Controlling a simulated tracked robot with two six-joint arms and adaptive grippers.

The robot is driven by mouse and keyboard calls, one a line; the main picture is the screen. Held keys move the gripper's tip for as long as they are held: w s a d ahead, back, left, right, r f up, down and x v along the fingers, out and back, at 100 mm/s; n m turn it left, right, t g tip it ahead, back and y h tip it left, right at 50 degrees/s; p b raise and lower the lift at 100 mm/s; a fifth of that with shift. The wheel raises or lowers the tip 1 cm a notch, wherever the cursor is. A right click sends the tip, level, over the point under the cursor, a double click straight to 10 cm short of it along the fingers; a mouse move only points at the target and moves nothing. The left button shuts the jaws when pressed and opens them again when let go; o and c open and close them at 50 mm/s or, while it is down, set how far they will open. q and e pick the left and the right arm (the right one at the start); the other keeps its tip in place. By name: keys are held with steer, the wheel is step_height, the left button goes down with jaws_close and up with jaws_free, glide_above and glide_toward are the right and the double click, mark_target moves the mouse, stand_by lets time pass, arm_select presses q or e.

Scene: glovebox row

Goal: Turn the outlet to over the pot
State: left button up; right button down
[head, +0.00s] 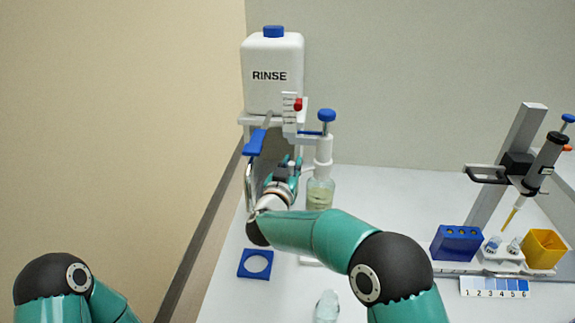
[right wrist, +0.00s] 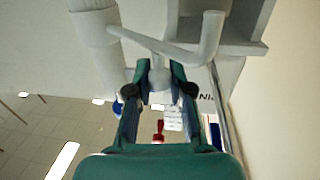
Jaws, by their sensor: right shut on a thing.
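The bottle-top dispenser, a white column (head: 323,150) with a blue knob (head: 326,115), stands on a clear bottle (head: 320,192) holding pale liquid. In the right wrist view its white outlet tube (right wrist: 160,46) runs sideways from the white column (right wrist: 92,26) to a bent end. My right gripper (head: 285,168) is beside the dispenser, left of it in the head view. In the right wrist view its fingers (right wrist: 158,80) are shut on a small pale stem just below the tube. A clear vessel (head: 326,306), possibly the pot, is at the lower edge. My left gripper is out of view.
A white RINSE tank (head: 273,80) on a stand is behind, with a blue lever (head: 256,142) and metal spout. A blue square with a round opening (head: 256,272) lies in front. At right are a blue rack (head: 458,244), yellow box (head: 544,250) and pipette (head: 543,165).

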steer(key=c, duration=1)
jaws_free()
steer(key=shift+s, duration=0.1)
steer(key=shift+s+a, duration=0.15)
steer(key=shift+s, duration=0.1)
steer(key=v, duration=1.1)
steer(key=shift+s, duration=0.1)
